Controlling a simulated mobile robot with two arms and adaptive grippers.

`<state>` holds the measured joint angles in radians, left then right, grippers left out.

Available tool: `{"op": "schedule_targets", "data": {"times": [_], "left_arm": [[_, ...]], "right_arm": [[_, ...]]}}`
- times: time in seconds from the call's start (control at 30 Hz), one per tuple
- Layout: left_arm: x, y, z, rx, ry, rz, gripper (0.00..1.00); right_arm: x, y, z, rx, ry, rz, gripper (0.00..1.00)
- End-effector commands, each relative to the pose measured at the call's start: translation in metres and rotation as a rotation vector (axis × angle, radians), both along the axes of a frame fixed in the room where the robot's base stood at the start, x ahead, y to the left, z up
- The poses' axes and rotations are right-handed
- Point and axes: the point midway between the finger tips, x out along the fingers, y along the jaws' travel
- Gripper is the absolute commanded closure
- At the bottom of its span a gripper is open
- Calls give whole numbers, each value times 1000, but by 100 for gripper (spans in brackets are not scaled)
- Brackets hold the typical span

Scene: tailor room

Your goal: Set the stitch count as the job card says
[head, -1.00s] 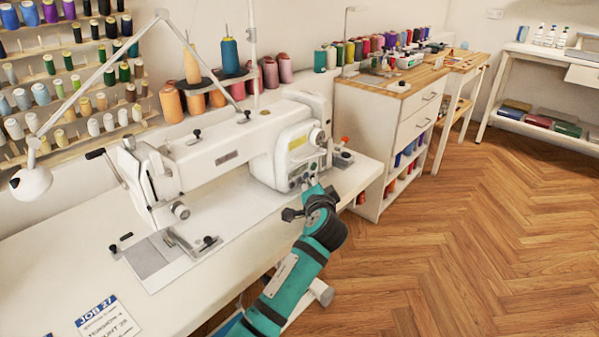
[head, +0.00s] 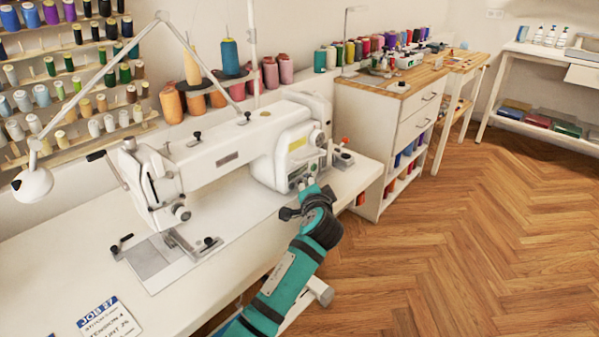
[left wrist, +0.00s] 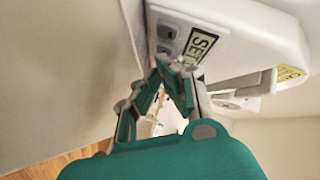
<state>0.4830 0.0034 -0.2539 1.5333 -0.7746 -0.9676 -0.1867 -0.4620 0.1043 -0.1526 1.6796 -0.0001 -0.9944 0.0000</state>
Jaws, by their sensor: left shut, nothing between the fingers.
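The white sewing machine (head: 225,150) stands on the table. Its control panel (head: 310,170) is low on the right-hand housing, with small buttons and a display too small to read in the head view. In the left wrist view, grey buttons (left wrist: 168,32) sit beside a yellow-green display (left wrist: 203,45) showing dark letters, partly cut off. My left gripper (head: 308,184) is shut and empty, its fingertips (left wrist: 172,66) close to the panel's lower edge; I cannot tell whether they touch. The job card (head: 110,318), headed JOB 27, lies at the lower left, cut off, its tension and count lines blurred.
A lamp (head: 33,184) hangs over the table at left. Thread spools (head: 195,103) stand behind the machine. A small item with a red knob (head: 343,155) is right of the machine. A drawer cabinet (head: 390,125) stands beyond, with open wooden floor (head: 470,240) at right.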

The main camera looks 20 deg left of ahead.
Motion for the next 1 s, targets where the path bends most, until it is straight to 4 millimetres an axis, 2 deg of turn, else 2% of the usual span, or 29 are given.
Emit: {"op": "schedule_targets", "data": {"times": [1.0], "left_arm": [[1, 4, 0, 1, 0, 0, 100]], "right_arm": [[-2, 1, -6, 2, 2, 2, 54]]}}
